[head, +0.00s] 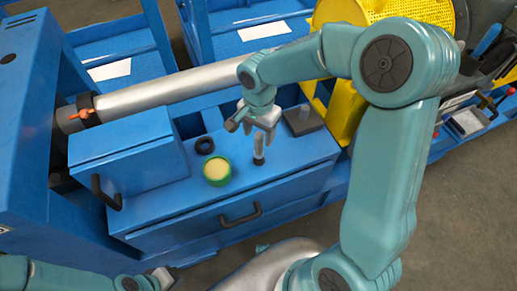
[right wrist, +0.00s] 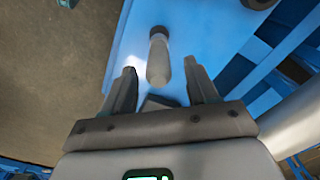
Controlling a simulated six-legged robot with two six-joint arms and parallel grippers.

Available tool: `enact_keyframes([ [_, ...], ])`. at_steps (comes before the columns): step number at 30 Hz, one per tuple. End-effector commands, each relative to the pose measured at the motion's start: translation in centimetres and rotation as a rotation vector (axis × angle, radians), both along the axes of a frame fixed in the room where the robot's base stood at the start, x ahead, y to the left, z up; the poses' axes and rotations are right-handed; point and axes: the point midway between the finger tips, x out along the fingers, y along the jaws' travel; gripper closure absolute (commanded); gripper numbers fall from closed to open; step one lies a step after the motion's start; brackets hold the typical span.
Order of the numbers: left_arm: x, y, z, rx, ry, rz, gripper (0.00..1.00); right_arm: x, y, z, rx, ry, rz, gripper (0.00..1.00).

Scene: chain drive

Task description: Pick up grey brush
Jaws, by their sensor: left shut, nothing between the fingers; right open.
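The grey brush (head: 258,149) stands roughly upright on the blue cabinet top in the head view, with a dark lower end. It also shows in the right wrist view (right wrist: 158,60), ahead of and between the lines of the fingers. My right gripper (head: 261,128) is open just above the brush, and the fingers do not visibly grip it. My left gripper (head: 161,277) is shut and empty at the lower left of the head view, in front of the cabinet and far from the brush.
On the blue cabinet (head: 285,180) stand a green tin (head: 216,170) with yellow contents, a black ring (head: 205,145) and a dark block (head: 303,121). A blue box (head: 128,155) is at left. A silver shaft (head: 170,92) and yellow guard (head: 345,110) lie behind.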

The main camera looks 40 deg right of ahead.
Motion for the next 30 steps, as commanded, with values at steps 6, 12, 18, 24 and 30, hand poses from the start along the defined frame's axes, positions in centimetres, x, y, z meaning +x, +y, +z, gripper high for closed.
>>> enact_keyframes([
  [6, 0.0, 0.0, 0.0, 0.000, 0.000, 0.000, 1.00, -0.2, 0.0, -3.3, 0.001, 0.005, 0.001, 0.42],
  [12, 0.0, 0.0, -0.1, 0.000, 0.000, 0.000, 1.00, 0.0, 0.0, -5.2, 0.001, 0.001, 0.000, 0.42],
  [18, 0.0, 0.0, -0.1, 0.000, 0.000, 0.000, 1.00, 0.0, 0.0, -5.2, 0.001, 0.000, 0.000, 0.42],
  [24, 0.0, 0.0, -0.1, 0.000, 0.000, 0.000, 1.00, 0.0, 0.0, -5.2, 0.000, 0.000, 0.000, 1.00],
  [30, 0.0, 0.0, -0.1, 0.000, 0.000, 0.000, 1.00, 0.0, 0.0, -5.1, 0.000, 0.000, 0.000, 1.00],
])
